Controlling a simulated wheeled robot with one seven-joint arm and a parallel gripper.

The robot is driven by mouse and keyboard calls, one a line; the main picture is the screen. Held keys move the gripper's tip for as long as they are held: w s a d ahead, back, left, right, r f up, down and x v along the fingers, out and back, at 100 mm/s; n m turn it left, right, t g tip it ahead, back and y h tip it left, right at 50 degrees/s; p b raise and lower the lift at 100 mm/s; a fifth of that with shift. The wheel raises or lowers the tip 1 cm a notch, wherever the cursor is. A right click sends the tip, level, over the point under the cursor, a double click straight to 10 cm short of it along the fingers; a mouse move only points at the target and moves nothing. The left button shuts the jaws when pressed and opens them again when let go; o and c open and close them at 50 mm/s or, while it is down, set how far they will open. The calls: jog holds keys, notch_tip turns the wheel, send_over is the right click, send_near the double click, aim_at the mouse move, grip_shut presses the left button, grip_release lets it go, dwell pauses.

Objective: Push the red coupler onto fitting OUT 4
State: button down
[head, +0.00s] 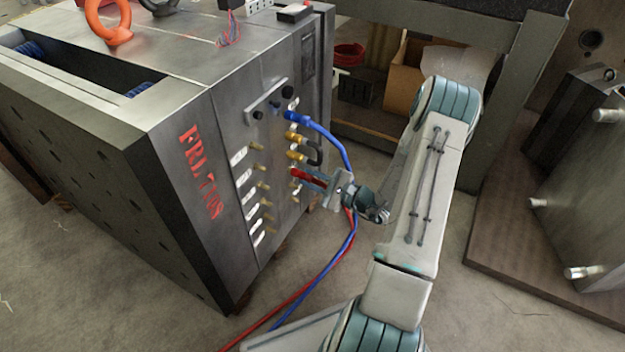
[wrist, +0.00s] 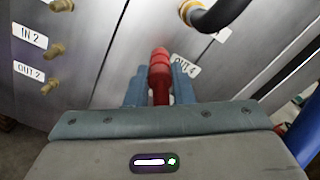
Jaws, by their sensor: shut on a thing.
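The red coupler (head: 297,173) is held between the fingers of my gripper (head: 312,179), its nose pointing at the face of the steel mould block (head: 225,160). In the wrist view the red coupler (wrist: 160,72) stands between the two blue-grey fingers, directly beside the OUT 4 label (wrist: 186,65). Fitting OUT 4 itself is hidden behind the coupler. I cannot tell how far the coupler is over it. My gripper is shut on the coupler.
A blue hose (head: 332,137) is on an upper fitting and hangs close to my gripper. A black hose (wrist: 215,15) curves from a brass fitting just above. Free brass fittings (wrist: 55,50) are to the left. A red hose (head: 290,302) trails to the floor.

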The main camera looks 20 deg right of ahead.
jog(key=shift+w+a, duration=0.25)
jog(key=shift+w, duration=0.05)
jog(key=c, duration=0.8)
grip_release()
jog(key=shift+o, duration=0.2)
jog(key=v, duration=0.7)
dwell(0.5)
